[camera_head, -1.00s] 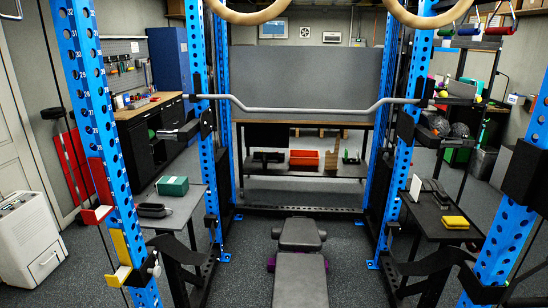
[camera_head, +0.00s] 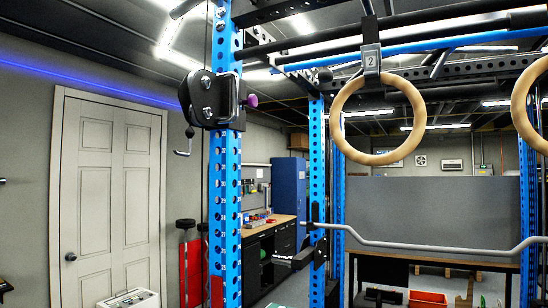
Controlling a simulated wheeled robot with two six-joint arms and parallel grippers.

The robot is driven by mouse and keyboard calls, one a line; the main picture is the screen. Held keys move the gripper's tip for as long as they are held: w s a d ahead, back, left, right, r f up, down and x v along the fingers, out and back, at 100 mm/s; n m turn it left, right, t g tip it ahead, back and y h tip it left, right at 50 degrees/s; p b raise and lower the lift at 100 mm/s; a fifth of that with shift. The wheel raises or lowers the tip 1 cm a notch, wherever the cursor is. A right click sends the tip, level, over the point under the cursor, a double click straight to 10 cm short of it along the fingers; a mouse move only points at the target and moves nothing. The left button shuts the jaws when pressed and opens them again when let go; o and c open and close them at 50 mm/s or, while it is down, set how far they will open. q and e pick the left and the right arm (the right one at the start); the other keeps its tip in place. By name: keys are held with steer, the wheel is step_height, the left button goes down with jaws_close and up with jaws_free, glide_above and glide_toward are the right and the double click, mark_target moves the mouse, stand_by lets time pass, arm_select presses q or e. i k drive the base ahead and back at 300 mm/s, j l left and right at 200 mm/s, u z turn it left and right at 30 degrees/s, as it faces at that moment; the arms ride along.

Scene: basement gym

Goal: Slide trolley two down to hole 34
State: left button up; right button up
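A black trolley (camera_head: 212,98) with round bolts sits high on the near blue upright (camera_head: 226,190). A purple knob (camera_head: 251,100) sticks out to its right. I see no number on this trolley. The upright has a column of holes with small marks, too small to read here. A plate marked 2 (camera_head: 371,57) is on the black strap above a wooden ring (camera_head: 378,122), not on the black trolley. Neither of my grippers is in view.
A small crank handle (camera_head: 184,144) hangs left of the upright. A bent grey bar (camera_head: 420,247) crosses the rack. Black and blue beams (camera_head: 430,45) run overhead.

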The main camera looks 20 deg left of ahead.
mark_target(209, 100)
steer(key=j+z, duration=0.3)
steer(key=j, duration=0.55)
steer(key=j+z, duration=0.3)
steer(key=j, duration=0.55)
steer(key=k, duration=0.05)
